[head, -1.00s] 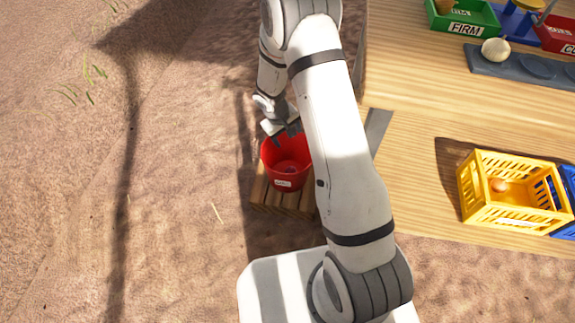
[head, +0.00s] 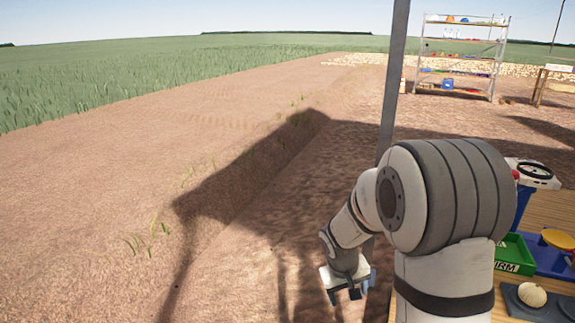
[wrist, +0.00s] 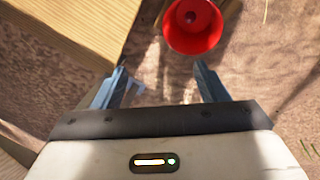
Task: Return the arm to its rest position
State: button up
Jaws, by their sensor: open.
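My gripper (head: 352,294) hangs below my arm in the head view, over bare ground left of the table. In the wrist view my gripper (wrist: 163,82) shows two blue-grey fingers spread apart with nothing between them. The red bucket (wrist: 193,25) lies beyond the fingertips in the wrist view, apart from them. Something small is at its bottom, too unclear to name. The bucket is not visible in the head view now.
A wooden table (head: 555,212) stands at the right with a green bin (head: 513,255), a dark tray (head: 543,308) and a pale onion (head: 532,295). A grey post (head: 393,90) rises behind my arm. A wooden edge (wrist: 75,28) is close to the left finger. Open ground lies left.

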jog(key=s+r+p, duration=0.6)
jog(key=r, duration=0.5)
jog(key=s+r+m+y+p, duration=0.1)
jog(key=s+r+p, duration=0.5)
jog(key=r, duration=0.6)
jog(key=s+r+m+t+y+p, duration=0.1)
jog(key=s+r+p, duration=0.5)
jog(key=r, duration=0.5)
jog(key=shift+s+r, duration=0.2)
jog(key=shift+s, duration=0.9)
jog(key=shift+s+a+y, duration=0.15)
jog(key=shift+s+y, duration=0.15)
jog(key=shift+c, duration=0.4)
